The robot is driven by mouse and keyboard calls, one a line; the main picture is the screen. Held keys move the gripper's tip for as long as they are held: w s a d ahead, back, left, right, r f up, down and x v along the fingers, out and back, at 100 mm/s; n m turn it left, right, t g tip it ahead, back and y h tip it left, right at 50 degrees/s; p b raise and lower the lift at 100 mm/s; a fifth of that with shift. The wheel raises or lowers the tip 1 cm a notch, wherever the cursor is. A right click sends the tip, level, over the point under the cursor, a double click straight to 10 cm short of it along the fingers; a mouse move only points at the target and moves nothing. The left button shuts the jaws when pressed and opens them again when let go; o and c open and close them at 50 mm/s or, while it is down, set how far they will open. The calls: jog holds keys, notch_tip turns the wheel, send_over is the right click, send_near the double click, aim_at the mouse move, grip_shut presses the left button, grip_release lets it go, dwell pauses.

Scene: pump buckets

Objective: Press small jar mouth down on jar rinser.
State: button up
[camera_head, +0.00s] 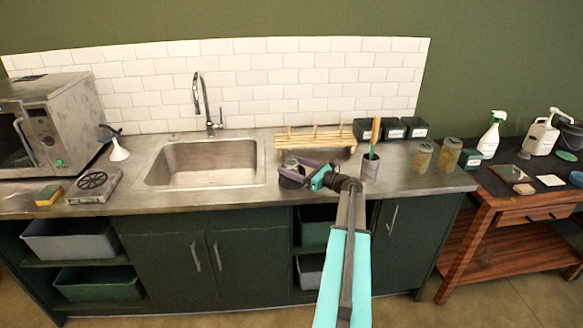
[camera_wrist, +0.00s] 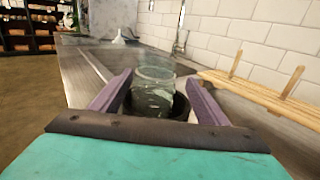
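A small clear glass jar (camera_wrist: 154,92) shows between the two purple fingers of my gripper (camera_wrist: 160,77) in the wrist view. A gap shows at the right finger; the left finger is close to the glass, and I cannot tell whether it touches. My gripper looks open around the jar. In the head view, my gripper (camera_head: 297,172) is at the counter's front edge, right of the sink, and the jar (camera_head: 291,162) is partly hidden. A dark round shape lies around or behind the jar's lower part. The likely jar rinser (camera_head: 92,182), a grey square with a star-shaped top, sits left of the sink.
A sink (camera_head: 208,165) with a tall faucet (camera_head: 203,100) lies between my gripper and the rinser. A wooden rack (camera_head: 315,139) stands behind my gripper. A tool cup (camera_head: 370,167) and two canisters (camera_head: 422,158) stand right. A sponge (camera_head: 48,194) and funnel (camera_head: 119,150) are left.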

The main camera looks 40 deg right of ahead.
jog(key=shift+s, duration=0.4)
jog(key=s+d+b, duration=0.1)
jog(key=s, duration=0.3)
jog(key=s+b, duration=0.1)
jog(key=s, duration=0.3)
jog(key=s+d+b, duration=0.1)
jog(key=s, duration=0.3)
jog(key=shift+s+d+b, duration=0.3)
jog(key=shift+s+b, duration=0.05)
jog(key=shift+s, duration=0.05)
